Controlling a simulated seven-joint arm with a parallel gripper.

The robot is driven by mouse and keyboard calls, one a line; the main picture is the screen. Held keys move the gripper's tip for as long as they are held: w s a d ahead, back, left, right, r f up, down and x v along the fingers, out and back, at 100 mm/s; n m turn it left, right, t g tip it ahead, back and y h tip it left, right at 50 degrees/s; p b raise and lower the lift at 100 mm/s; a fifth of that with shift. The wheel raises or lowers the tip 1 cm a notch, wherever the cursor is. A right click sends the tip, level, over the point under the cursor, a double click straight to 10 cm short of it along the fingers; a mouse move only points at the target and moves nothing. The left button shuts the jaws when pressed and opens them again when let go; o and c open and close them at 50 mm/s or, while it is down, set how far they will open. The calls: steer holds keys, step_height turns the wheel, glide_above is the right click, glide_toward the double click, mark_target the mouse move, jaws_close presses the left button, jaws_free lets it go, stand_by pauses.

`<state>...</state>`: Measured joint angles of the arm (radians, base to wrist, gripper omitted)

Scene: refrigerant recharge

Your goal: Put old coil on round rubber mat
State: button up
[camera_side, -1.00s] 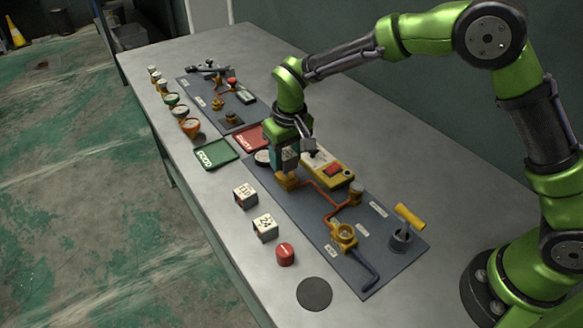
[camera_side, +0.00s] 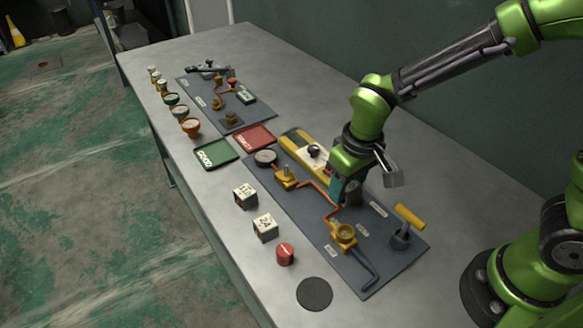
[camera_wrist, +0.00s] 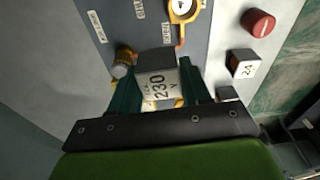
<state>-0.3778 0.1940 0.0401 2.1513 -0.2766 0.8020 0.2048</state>
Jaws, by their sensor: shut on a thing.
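My gripper (camera_side: 347,192) is shut on the old coil, a grey-white block marked 230 V (camera_wrist: 158,86), which sits between its teal fingers in the wrist view. In the side view, the gripper hides most of the coil. It is over the dark panel, near the brass fitting at the end of the red pipe. The round rubber mat (camera_side: 314,293), a flat black disc, lies bare on the table near its front edge. It is apart from my gripper, lower left of it, and I cannot see it in the wrist view. A bare stem stands on the yellow valve body (camera_side: 286,177).
Two white cubes marked 110 (camera_side: 245,195) and 24 (camera_side: 265,228) and a red cap (camera_side: 285,254) line the panel's left side. A yellow-handled valve (camera_side: 405,228) and a ring-shaped brass fitting (camera_side: 344,235) rise from the panel (camera_side: 385,265). Green (camera_side: 216,154) and red trays lie farther back.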

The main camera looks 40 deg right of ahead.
steer(key=s+a+n, duration=0.4)
steer(key=a+n, duration=0.2)
steer(key=a, duration=0.2)
steer(key=n+g+y, duration=0.1)
steer(key=n, duration=1)
glide_above(313, 294)
steer(key=shift+d+f, duration=0.15)
steer(key=shift+f, duration=3.75)
steer(key=shift+f, duration=0.1)
steer(key=o, duration=1)
steer(key=shift+o, duration=0.2)
